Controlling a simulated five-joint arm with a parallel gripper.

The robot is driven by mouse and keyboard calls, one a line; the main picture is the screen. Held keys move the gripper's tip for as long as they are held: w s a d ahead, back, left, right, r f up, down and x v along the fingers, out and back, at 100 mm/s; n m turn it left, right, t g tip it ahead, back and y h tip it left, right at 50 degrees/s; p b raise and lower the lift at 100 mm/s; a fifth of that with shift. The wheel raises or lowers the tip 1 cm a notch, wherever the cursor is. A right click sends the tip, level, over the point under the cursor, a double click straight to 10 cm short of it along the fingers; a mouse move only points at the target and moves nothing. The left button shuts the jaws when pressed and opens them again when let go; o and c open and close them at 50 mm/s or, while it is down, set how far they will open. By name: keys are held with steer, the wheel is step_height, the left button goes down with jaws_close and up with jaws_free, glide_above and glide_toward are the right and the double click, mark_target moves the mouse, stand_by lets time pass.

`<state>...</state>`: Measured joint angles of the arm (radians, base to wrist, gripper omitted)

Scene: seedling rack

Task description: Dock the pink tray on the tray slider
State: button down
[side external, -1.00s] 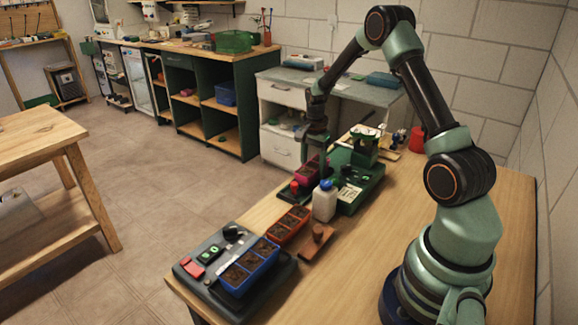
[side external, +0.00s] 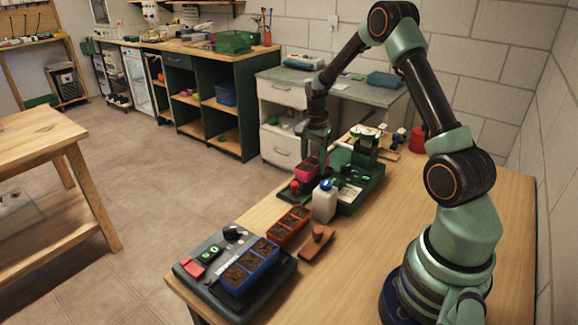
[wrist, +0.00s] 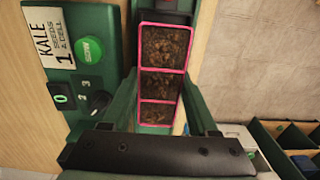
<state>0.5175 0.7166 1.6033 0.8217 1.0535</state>
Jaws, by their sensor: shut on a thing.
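The pink tray (wrist: 162,102) is a narrow strip with three dark soil-filled cells. My gripper (wrist: 163,112) is shut on it, one finger along each long side. In the side external view the tray (side external: 307,167) shows small and partly covered by my gripper (side external: 314,157). It is at the left edge of the green seeding machine (side external: 371,194).
The machine's panel (wrist: 88,85) has a kale label, green button and dials. A white bottle with a blue cap (side external: 324,206) stands close in front. An orange tray (side external: 288,225), a wooden tool (side external: 317,243) and a blue tray on a dark base (side external: 248,268) lie nearer.

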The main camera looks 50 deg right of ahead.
mark_target(313, 161)
steer(key=shift+f, duration=0.8)
stand_by(0.7)
steer(key=shift+r, duration=0.85)
steer(key=shift+f, duration=0.8)
stand_by(0.8)
steer(key=shift+c, duration=2.2)
jaws_free()
steer(key=shift+r, duration=5.5)
